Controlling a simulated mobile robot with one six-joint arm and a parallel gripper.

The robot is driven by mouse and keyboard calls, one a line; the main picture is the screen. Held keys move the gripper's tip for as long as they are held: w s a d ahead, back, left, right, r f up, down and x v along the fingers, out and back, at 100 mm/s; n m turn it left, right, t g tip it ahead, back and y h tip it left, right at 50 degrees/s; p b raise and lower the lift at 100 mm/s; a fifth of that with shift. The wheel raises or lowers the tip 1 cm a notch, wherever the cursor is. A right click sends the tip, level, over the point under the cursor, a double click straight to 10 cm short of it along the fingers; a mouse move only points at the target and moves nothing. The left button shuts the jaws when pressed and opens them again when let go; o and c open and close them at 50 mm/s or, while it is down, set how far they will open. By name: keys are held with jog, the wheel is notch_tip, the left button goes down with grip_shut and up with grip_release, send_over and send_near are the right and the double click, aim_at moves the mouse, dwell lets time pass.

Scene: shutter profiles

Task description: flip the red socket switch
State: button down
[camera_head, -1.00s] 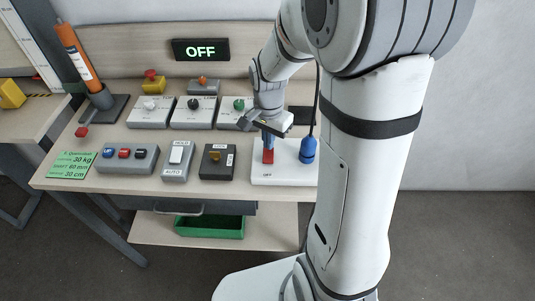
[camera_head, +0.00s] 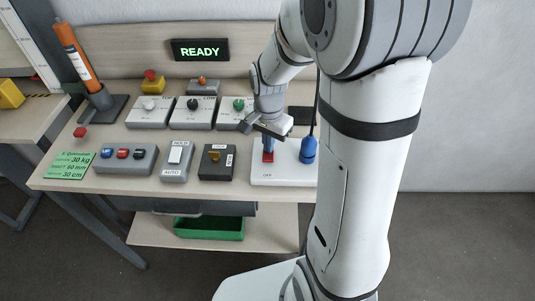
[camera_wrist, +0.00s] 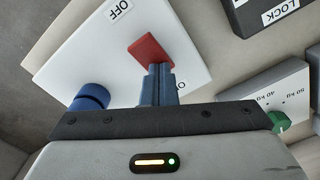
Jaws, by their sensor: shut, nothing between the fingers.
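The red socket switch (camera_head: 268,157) sits on a white socket plate (camera_head: 265,176) with an OFF label at its front. In the wrist view the red switch (camera_wrist: 149,50) is tilted, right at the tips of my gripper. My gripper (camera_head: 268,142) points down at the switch, and its blue fingers (camera_wrist: 158,76) are together with nothing between them. The fingertips appear to touch the switch. A blue plug (camera_head: 309,150) stands on the plate's right side. The display (camera_head: 200,50) reads READY in green.
Left of the plate are a black LOCK box (camera_head: 217,164), a grey AUTO rocker box (camera_head: 177,160) and a grey button box (camera_head: 126,159). Knob boxes, one with a green knob (camera_head: 239,104), stand behind. A green bin (camera_head: 209,228) is on the lower shelf.

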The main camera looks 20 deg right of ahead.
notch_tip(320, 180, up, 7)
jog(key=p, duration=0.5)
dwell(0.4)
jog(key=s+r+n+t, duration=0.3)
jog(key=s+r+n, duration=0.6)
jog(key=s, duration=0.5)
jog(key=shift+s+r+n, duration=0.15)
jog(key=shift+r+n, duration=0.15)
jog(key=shift+r, duration=0.35)
